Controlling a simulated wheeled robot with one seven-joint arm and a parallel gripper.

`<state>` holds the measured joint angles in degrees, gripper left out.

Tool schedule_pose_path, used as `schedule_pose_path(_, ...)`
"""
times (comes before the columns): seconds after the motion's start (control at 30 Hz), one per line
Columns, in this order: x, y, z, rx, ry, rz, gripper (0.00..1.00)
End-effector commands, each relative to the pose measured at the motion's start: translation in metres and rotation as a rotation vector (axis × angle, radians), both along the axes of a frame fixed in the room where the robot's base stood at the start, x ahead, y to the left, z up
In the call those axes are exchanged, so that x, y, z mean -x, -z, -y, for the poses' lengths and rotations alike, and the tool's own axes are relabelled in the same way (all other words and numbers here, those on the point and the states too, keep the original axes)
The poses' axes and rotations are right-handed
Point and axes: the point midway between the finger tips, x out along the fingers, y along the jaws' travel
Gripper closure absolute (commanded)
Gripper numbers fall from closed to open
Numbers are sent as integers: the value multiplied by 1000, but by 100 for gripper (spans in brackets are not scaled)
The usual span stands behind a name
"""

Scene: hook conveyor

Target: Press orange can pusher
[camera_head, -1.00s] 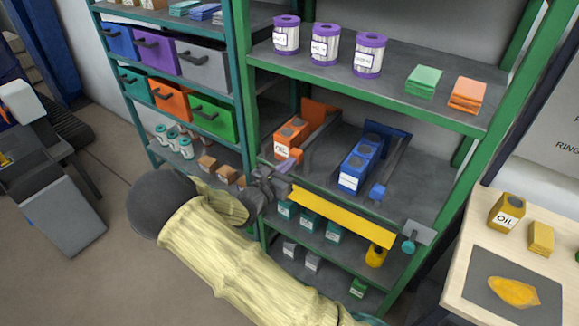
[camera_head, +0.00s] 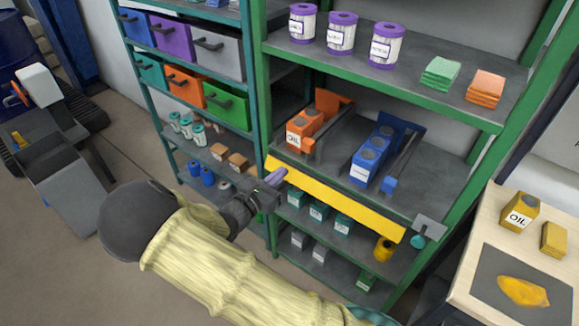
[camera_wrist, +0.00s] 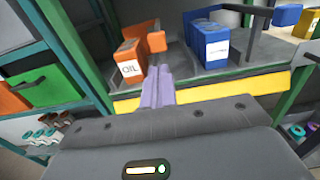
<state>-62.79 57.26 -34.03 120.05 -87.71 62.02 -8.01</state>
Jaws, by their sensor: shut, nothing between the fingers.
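The orange can pusher has a back plate (camera_head: 332,103) behind the orange cans and a small orange block (camera_head: 308,146) at the front of its dark rail. The block also shows in the wrist view (camera_wrist: 156,42), to the right of the OIL-labelled orange can (camera_wrist: 128,69). The orange cans (camera_head: 295,137) stand in a row on the middle shelf. My gripper (camera_head: 277,177) is shut and empty, in front of the shelf's yellow front edge, below and left of the block. In the wrist view its purple fingers (camera_wrist: 157,85) point toward the block, apparently apart from it.
A blue can row (camera_head: 361,170) with its own blue block (camera_head: 389,184) stands to the right. The yellow shelf edge (camera_head: 340,204) runs under both rows. Green posts frame the shelf. Coloured bins (camera_head: 226,103) are at the left, a wooden table (camera_head: 465,255) at the right.

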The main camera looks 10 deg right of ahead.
Motion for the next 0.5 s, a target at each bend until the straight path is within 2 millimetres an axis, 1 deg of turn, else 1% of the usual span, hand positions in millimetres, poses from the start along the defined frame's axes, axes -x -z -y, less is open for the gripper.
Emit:
schedule_pose_path(0.03, 7, 2, -10, -4, -8, 1, 100)
schedule_pose_path(0.1, 15, 1, -20, -4, -11, 1, 100)
schedule_pose_path(0.2, 22, 1, -27, -2, -12, 1, 100)
schedule_pose_path(0.3, 25, 0, -30, -3, -10, 0, 100)
schedule_pose_path(0.5, 25, 0, -29, -1, -8, 0, 100)
